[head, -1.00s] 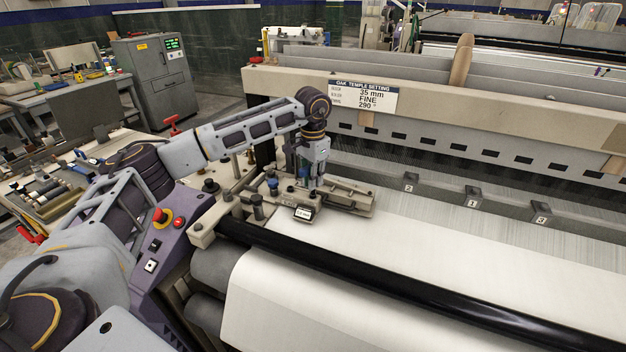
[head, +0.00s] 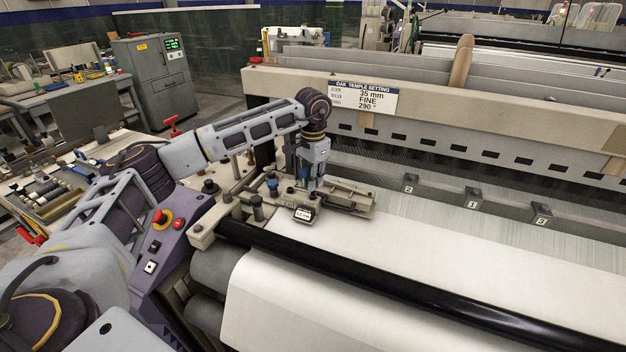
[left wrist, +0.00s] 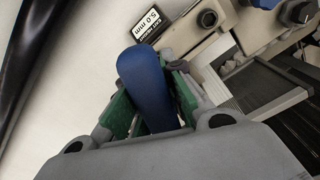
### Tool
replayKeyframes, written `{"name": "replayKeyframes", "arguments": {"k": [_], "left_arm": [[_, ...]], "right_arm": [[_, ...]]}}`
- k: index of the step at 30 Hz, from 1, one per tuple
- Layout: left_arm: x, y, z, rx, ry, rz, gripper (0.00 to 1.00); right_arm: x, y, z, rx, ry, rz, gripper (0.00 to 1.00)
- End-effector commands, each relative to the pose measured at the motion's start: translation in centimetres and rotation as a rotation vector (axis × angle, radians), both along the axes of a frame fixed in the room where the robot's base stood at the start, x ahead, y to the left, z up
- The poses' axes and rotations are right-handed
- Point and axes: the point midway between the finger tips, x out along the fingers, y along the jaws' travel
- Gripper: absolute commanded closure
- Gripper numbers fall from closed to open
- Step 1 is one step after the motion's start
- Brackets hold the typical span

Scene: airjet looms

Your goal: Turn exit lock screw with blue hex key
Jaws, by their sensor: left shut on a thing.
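My left gripper (head: 316,182) points down over the temple block at the left end of the loom. In the left wrist view the left gripper (left wrist: 150,105) is shut on the blue hex key (left wrist: 147,82), whose thick blue handle stands between the green finger pads. The key's lower end and the exit lock screw are hidden behind the handle and fingers. A small display block (head: 303,213) sits just in front of the gripper; it also shows in the left wrist view (left wrist: 147,22) with a "5.0 mm" reading. My right gripper is not in view.
A black roller (head: 400,284) and white cloth (head: 430,240) lie to the front and right. Numbered blocks (head: 472,195) stand along the loom. A sign (head: 363,96) reads 35 mm, FINE, 290°.

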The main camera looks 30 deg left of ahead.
Motion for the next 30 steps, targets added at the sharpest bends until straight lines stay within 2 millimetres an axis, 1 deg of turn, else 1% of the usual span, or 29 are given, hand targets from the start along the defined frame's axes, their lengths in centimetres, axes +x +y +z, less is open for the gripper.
{"name": "replayKeyframes", "arguments": {"k": [1, 12, 30], "left_arm": [[0.2, 0.0, 0.7, -0.002, -0.009, 0.001, 1.0], [0.4, 0.1, 1.9, -0.003, -0.019, 0.003, 1.0], [0.2, 0.0, 2.1, -0.002, -0.009, 0.001, 1.0]], "right_arm": [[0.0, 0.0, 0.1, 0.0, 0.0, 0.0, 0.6], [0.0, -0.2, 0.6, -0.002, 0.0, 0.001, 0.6], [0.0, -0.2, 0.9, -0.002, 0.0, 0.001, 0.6]]}}
